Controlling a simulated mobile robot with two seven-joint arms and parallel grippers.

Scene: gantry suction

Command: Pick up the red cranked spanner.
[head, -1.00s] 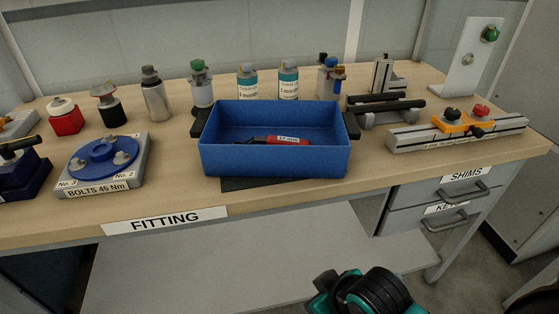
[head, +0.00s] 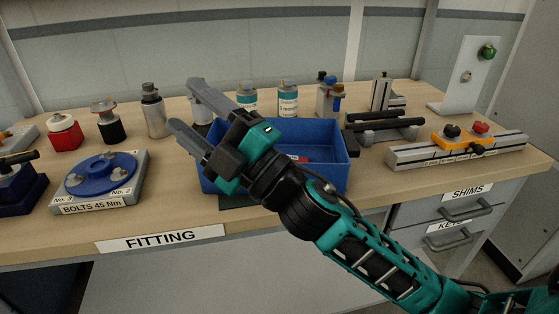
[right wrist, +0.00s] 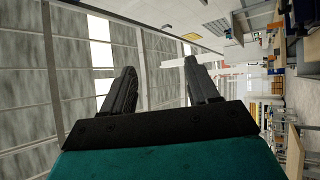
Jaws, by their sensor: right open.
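The red spanner (head: 299,158) lies inside the blue bin (head: 325,177) on the bench. Only a small part of its red handle and white label shows in the head view; my right arm hides the rest. My right gripper (head: 187,108) is open and empty, raised in front of the bin's left part with its fingers pointing up and left. In the right wrist view the two dark fingers (right wrist: 158,90) stand apart with nothing between them. My left gripper is not in view.
A bolt plate with a blue disc (head: 100,180) sits left of the bin. Several bottles and cans, including a steel bottle (head: 154,115), stand behind. An orange clamp on a rail (head: 455,148) and dark bars (head: 385,130) are at right. Bare bench top shows along the front edge.

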